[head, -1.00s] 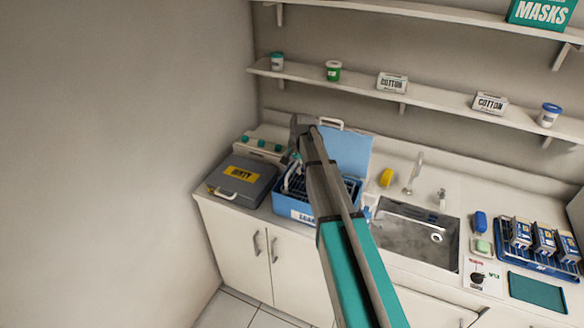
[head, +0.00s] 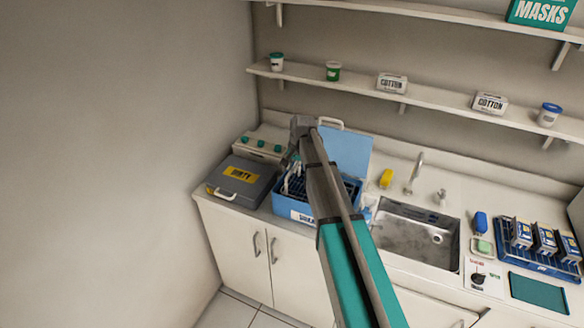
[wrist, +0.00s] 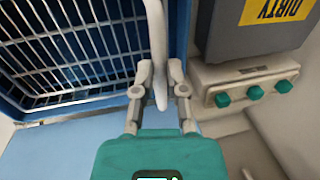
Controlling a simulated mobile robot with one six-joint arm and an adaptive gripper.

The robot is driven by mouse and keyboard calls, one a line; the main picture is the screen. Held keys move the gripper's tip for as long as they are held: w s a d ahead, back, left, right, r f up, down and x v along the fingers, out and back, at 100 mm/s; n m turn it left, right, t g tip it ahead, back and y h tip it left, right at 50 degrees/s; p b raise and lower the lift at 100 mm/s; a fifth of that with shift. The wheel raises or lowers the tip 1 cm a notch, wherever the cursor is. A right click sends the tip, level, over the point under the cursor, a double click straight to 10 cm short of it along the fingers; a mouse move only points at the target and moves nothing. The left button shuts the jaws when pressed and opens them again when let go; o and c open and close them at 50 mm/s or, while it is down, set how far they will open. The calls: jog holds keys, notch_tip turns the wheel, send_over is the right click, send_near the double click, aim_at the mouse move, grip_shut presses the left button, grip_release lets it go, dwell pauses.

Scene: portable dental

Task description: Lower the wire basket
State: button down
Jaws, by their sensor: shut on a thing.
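The wire basket (wrist: 75,55) is a grid of pale wires inside the blue soak tub (head: 290,209). In the wrist view its grey handle (wrist: 158,40) rises between my fingers. My gripper (wrist: 160,95) is shut on that handle, at the side of the tub. In the head view part of the basket (head: 350,188) shows in the tub, and my arm hides the rest of it. How deep the basket sits is hard to tell. The tub's light blue lid (head: 346,150) stands open at the back.
A grey case marked DIRTY (head: 240,184) lies left of the tub, with a white unit with teal knobs (head: 262,145) behind it. A sink (head: 410,232) with a tap (head: 415,172) is on the right. A blue rack (head: 540,258) holding boxes stands farther right.

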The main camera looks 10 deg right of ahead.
aim_at(291, 187)
jog(key=shift+a+f+b, duration=0.1)
jog(key=shift+f+b, duration=3.15)
jog(key=shift+f, duration=0.2)
jog(key=shift+s, duration=0.1)
jog(key=c, duration=0.7)
grip_release()
